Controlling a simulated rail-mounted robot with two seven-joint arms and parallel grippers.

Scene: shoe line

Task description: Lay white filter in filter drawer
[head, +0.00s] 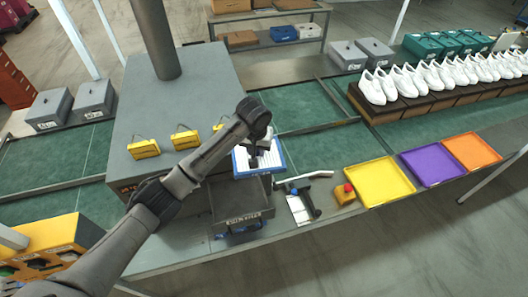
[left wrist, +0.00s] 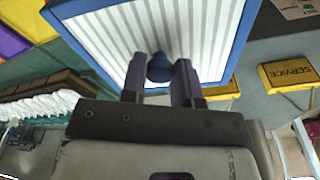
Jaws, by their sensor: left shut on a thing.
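The white filter (head: 242,163) is a pleated white panel in a blue frame. It also shows large in the left wrist view (left wrist: 112,42). My left gripper (head: 260,152) is shut on the filter's dark blue knob, and its two fingers show on either side of the knob in the left wrist view (left wrist: 160,72). The filter drawer (head: 226,222) is a dark grey open box with a white label on its front, pulled out from the grey machine. The filter is held above the drawer's rear part, apparently clear of it. My right gripper is not in view.
The grey machine (head: 200,95) with yellow service tags (head: 144,149) stands behind the drawer. Right of the drawer are a clipboard-like white sheet (head: 299,209), a red button on a yellow box (head: 346,194) and a yellow tray (head: 378,183). White shoes (head: 424,78) line the back right.

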